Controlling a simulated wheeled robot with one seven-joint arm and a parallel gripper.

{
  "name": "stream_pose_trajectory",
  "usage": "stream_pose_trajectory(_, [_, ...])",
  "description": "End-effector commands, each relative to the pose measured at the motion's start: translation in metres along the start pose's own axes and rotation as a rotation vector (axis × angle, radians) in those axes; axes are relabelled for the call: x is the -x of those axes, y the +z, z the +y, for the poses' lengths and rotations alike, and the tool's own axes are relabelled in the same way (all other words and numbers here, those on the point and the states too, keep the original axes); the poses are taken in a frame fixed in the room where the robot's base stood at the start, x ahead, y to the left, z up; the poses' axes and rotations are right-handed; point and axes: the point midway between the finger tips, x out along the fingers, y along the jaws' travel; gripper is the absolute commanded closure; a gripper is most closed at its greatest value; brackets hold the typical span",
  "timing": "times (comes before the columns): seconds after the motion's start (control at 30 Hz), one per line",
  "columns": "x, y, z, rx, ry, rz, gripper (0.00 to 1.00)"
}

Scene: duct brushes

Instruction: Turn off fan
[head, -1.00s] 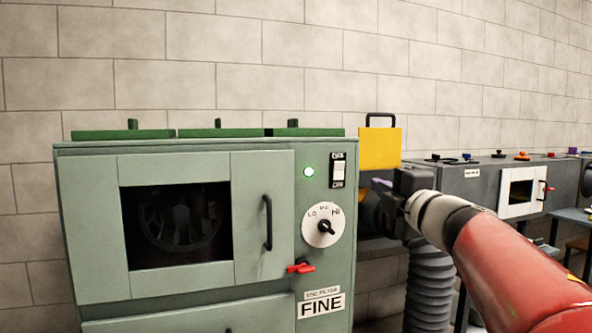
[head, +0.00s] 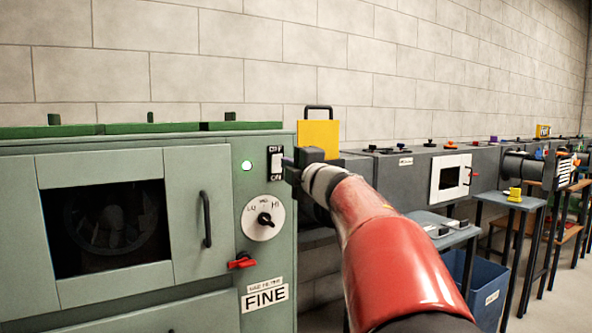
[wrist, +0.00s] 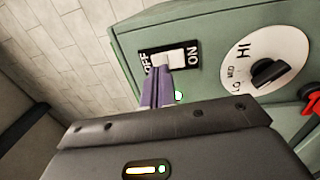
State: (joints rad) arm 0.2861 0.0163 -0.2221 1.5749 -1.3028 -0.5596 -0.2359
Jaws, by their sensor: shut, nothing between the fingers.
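The fan switch (head: 275,162) is a white rocker on a black plate marked OFF at the top and ON at the bottom, on the front of the green filter cabinet (head: 222,310). The switch also shows in the wrist view (wrist: 170,60), with fingertips over part of it. My gripper (head: 287,163) is shut and empty, its tips at the switch plate; contact is hard to tell. Its purple-grey fingers show in the wrist view (wrist: 157,88). The green light (head: 247,165) beside the switch is lit. The fan (head: 115,218) sits dark behind the cabinet window.
A speed dial (head: 263,218) and a red lever (head: 241,262) are below the switch. A cabinet door handle (head: 206,218) stands out to the left. A yellow plate (head: 318,134) with a black handle is behind my gripper. Grey ducting (head: 415,180) and tables extend to the right.

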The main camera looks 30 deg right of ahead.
Motion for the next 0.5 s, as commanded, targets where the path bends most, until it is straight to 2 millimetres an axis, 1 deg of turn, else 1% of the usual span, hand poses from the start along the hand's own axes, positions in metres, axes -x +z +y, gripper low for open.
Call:
stream_pose_trajectory(0.03, [-0.008,0.0,0.0,0.0,-0.001,0.0,1.0])
stream_pose_trajectory(0.2, [-0.021,0.0,0.0,0.0,-0.001,0.0,1.0])
stream_pose_trajectory(0.5, [-0.024,0.0,0.0,0.0,0.001,0.0,1.0])
